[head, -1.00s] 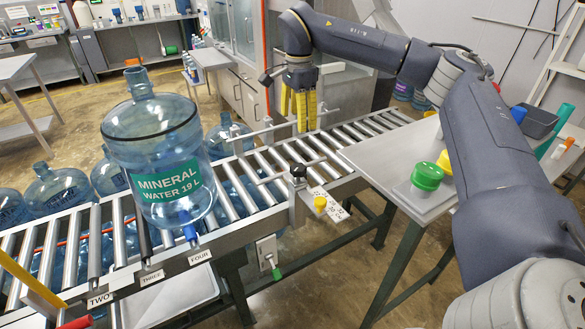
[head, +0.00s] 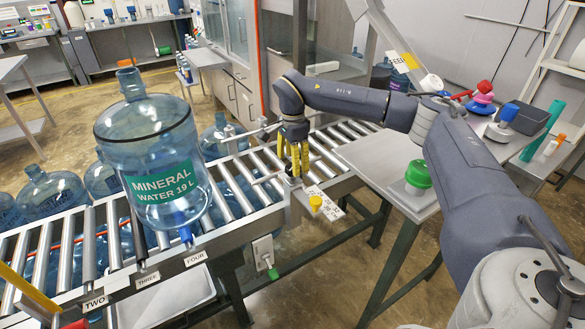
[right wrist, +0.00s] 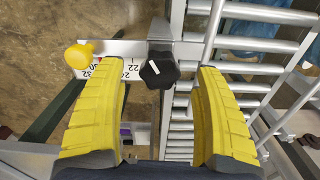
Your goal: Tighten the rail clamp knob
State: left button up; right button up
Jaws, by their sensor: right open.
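The rail clamp knob is black, with a white mark on top, and shows clearly in the right wrist view (right wrist: 160,70). It sits at the rail's edge beside a numbered scale plate (head: 326,194). In the head view my right gripper's yellow fingers largely hide the knob. My right gripper (head: 294,173) is open and points down over it. In the right wrist view one finger is on each side of the knob, with a gap to both. My left gripper is not in view.
A yellow knob (head: 316,202) stands on the scale plate close by. A large water jug (head: 155,135) stands on the roller conveyor (head: 335,139) to the left. A grey side table (head: 372,165) with a green-lidded item (head: 417,176) is to the right.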

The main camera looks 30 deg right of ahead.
jog(key=shift+f, duration=1.2)
jog(key=c, duration=1.3)
